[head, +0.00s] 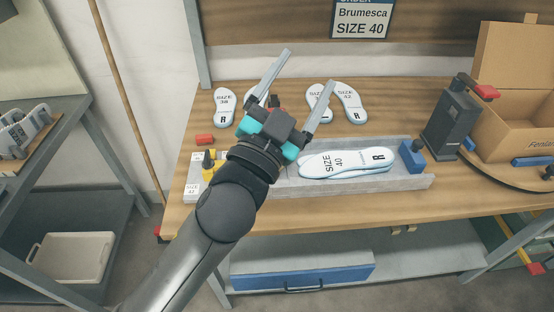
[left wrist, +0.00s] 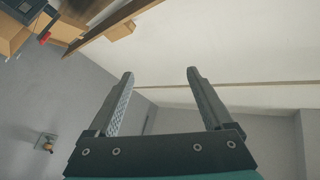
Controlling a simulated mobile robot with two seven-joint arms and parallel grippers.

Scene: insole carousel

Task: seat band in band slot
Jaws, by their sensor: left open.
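My left gripper (head: 309,68) is open and empty, raised above the workbench with its fingers pointing up and away. It also shows open in the left wrist view (left wrist: 161,73), with nothing between the fingers. A grey tray (head: 412,184) on the bench holds white insoles (head: 345,162) marked SIZE 40 R, with a blue block (head: 411,156) at its right end. Small white cards, one marked 42 (head: 191,189), and a yellow and black piece (head: 209,164) are at its left end. I cannot make out a band or its slot; my arm hides part of the tray. My right gripper is not in view.
A black device with a red handle (head: 452,121) stands by an open cardboard box (head: 512,119) at the right. A sign (head: 362,20) reads Brumesca SIZE 40.

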